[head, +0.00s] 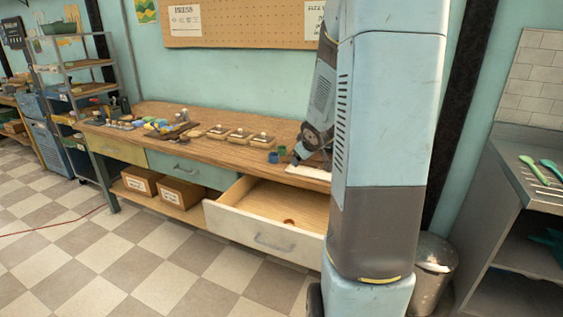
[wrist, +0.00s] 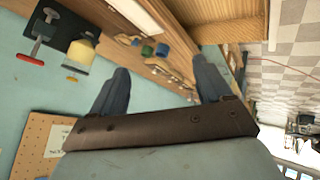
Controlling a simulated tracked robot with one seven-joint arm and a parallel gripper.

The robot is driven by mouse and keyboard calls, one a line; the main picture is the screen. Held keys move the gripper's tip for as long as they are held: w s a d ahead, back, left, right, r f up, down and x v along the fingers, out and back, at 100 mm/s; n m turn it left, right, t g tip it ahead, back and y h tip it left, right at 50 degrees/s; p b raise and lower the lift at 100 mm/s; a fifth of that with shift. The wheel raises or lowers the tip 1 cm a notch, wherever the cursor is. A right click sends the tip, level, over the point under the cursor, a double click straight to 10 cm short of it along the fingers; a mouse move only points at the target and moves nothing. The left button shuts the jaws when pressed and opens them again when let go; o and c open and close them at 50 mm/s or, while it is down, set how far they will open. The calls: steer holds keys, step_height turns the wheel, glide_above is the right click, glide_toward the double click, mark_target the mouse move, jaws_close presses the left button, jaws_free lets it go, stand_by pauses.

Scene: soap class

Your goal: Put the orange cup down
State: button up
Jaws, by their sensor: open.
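My gripper (head: 298,158) is low over the right end of the wooden workbench, next to a green cup (head: 273,157) and a blue cup (head: 282,150). In the wrist view my gripper (wrist: 160,78) has its two fingers wide apart with nothing between them. The green cup (wrist: 147,50) and the blue cup (wrist: 162,50) stand beyond the fingertips there. A small orange-brown round thing (head: 289,221) lies in the open drawer (head: 257,240). It may be the orange cup, but it is too small to tell. No orange cup is clear in the wrist view.
The workbench (head: 165,112) carries several soap dishes (head: 238,135) and a white flat piece (head: 305,173) at its front right edge. The open drawer juts out below. A metal bin (head: 434,268) and a grey counter (head: 520,160) stand to the right. The checkered floor in front is clear.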

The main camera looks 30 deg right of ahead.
steer(key=s+a+r+m+g, duration=0.1)
steer(key=s+a+r+m, duration=0.1)
steer(key=s+a+r, duration=0.85)
steer(key=s+a+r+m+g+y, duration=0.1)
steer(key=s+a+r, duration=0.3)
steer(key=s+a, duration=0.8)
steer(key=s+g+y, duration=0.1)
steer(key=s, duration=0.2)
steer(key=shift+s+r+y, duration=0.15)
steer(key=shift+s+y, duration=0.15)
steer(key=shift+y, duration=0.1)
steer(key=shift+d, duration=0.1)
steer(key=shift+c, duration=0.2)
